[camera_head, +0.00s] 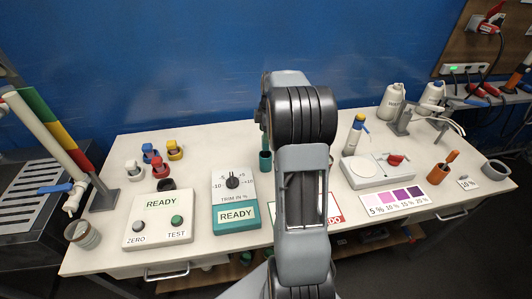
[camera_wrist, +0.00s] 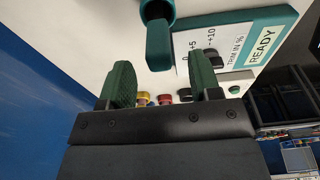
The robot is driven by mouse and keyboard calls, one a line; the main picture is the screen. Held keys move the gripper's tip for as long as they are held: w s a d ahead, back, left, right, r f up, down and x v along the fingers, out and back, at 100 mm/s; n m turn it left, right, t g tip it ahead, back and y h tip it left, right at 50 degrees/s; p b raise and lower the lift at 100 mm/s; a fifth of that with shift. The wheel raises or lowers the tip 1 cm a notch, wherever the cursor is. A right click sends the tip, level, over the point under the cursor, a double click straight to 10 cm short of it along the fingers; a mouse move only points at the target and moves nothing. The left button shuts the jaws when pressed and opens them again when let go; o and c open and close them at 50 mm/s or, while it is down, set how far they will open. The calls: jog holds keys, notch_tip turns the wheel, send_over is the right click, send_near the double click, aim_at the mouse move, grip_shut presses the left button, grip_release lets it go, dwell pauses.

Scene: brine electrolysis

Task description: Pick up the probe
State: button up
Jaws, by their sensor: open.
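The probe appears as a teal handle (camera_wrist: 160,46) in the wrist view, standing in a round teal holder (camera_wrist: 157,10). In the head view the teal holder (camera_head: 265,161) stands left of my arm, behind the trim box. My gripper (camera_wrist: 160,62) is open, with its two green fingers apart. The handle's end shows between and just beyond the fingertips, with gaps on both sides; I see no grip on it. In the head view my arm hides most of my gripper.
The trim box (camera_head: 234,190) stands close by the holder, with the ready box (camera_head: 158,219) to its left. Coloured caps (camera_head: 151,153) lie at the back left. A stirrer plate (camera_head: 378,170), an orange cup (camera_head: 439,174) and bottles (camera_head: 392,101) stand at the right.

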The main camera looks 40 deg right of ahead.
jog(key=p, duration=0.1)
send_over(265, 153)
jog(key=shift+w+d+f, duration=0.1)
jog(key=shift+f, duration=1.05)
jog(key=shift+w+d+f, duration=0.1)
jog(key=shift+f, duration=1)
jog(key=c, duration=1)
